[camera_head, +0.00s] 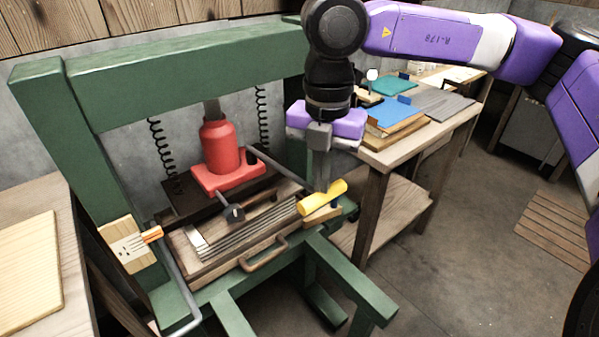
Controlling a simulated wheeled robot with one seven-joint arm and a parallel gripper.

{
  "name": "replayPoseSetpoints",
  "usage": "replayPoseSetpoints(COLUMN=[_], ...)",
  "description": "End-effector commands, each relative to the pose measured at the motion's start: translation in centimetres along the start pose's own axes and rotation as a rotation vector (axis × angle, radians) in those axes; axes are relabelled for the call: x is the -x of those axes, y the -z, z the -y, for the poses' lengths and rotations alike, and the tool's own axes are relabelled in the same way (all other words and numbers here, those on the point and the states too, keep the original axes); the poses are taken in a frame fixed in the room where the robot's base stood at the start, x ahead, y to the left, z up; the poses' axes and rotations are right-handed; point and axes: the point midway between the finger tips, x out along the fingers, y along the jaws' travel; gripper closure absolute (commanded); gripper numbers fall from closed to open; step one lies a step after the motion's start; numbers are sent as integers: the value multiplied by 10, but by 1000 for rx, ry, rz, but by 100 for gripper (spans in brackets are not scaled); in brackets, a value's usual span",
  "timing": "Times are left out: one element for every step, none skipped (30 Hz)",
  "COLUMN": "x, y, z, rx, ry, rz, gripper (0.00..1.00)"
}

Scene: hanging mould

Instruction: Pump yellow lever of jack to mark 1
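The red jack (222,147) stands in the green press frame (190,75) at centre left. A thin grey rod runs from it down to the right, towards the yellow lever handle (322,199). My gripper (322,187) points down, with its fingertips at the top of the yellow handle. I cannot tell whether they touch or grip it. A pale wooden scale plate (128,246) is at the frame's left, with an orange pointer (152,235) at its right edge. Its marks are too small to read.
Coil springs (262,115) hang on both sides of the jack. A wooden bench (432,135) with books stands close behind my gripper. The floor at right is mostly open.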

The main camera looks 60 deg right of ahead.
Motion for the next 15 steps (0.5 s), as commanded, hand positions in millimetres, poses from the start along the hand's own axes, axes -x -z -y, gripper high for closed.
replayPoseSetpoints(x=[-10, -13, -17, -20, -22, -26, -29, -32, -35, -38, -41, -45, -48, -50, -54], y=[0, 0, 0, 0, 0, -1, -1, -1, -1, -1, -1, -1, -1, -1, -1], z=[0, 0, 0, 0, 0, 0, 0, 0, 0, 0, 0, 0, 0, 0, 0], rx=[-1, -1, -1, -1, -1, -1, -1, -1, -1, -1, -1, -1, -1, -1, -1], ry=[0, -1, -1, -1, -1, 0, 0, 0, 0, 0, 0, 0, 0, 0, 0], rz=[1, 1, 1, 1, 1, 1, 2, 2, 2, 2, 2, 2, 2, 2, 2], gripper=[100, 100, 100, 100, 100, 100, 100, 100, 100, 100, 100, 100, 100, 100, 100])
